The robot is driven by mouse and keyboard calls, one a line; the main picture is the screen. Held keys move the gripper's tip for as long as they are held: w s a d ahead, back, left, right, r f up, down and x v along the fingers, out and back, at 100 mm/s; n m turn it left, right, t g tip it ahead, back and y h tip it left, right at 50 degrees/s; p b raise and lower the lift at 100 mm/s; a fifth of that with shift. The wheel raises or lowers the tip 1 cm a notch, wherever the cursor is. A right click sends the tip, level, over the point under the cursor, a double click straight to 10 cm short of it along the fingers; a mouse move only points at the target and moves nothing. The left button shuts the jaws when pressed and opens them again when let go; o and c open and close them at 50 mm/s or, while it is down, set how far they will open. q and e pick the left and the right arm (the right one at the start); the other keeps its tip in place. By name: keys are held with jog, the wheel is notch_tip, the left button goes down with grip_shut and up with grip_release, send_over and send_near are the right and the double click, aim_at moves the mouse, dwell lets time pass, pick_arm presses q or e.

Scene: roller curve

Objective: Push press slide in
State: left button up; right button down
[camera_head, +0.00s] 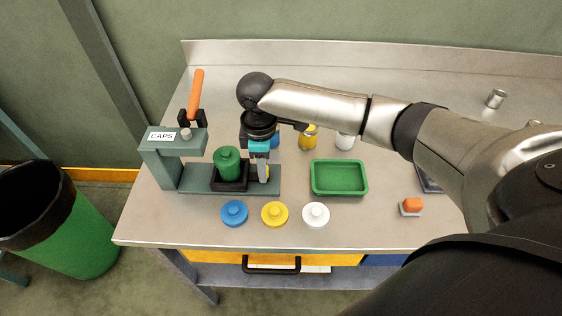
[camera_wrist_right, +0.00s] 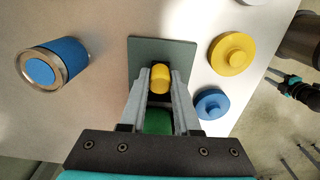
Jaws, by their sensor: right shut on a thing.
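The grey-green press labelled CAPS (camera_head: 162,143) stands at the left of the bench with its orange lever (camera_head: 196,94) raised. A black slide holder (camera_head: 229,185) on its base carries a green capped can (camera_head: 227,162), which sits to the right of the press head, not under it. My right gripper (camera_head: 263,177) points down just right of the holder. In the wrist view its fingers (camera_wrist_right: 160,80) close on a yellow knob (camera_wrist_right: 160,76), with the green can (camera_wrist_right: 158,121) behind it. My left gripper cannot be made out.
Blue (camera_head: 234,213), yellow (camera_head: 274,214) and white (camera_head: 316,215) caps lie in front of the press. A green tray (camera_head: 339,178) is to the right. A yellow can (camera_head: 309,138) and a white can (camera_head: 345,141) stand behind, partly near my arm. An orange-topped block (camera_head: 411,206) lies farther right.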

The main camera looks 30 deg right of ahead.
aim_at(251, 176)
jog(key=w+a, duration=0.1)
jog(key=a, duration=0.1)
jog(key=shift+w+a, duration=0.35)
jog(key=shift+a, duration=0.05)
jog(key=c, duration=0.6)
grip_release()
jog(key=shift+r, duration=0.1)
notch_tip(251, 176, up, 15)
jog(key=shift+r+p, duration=0.1)
jog(key=shift+p, duration=1.15)
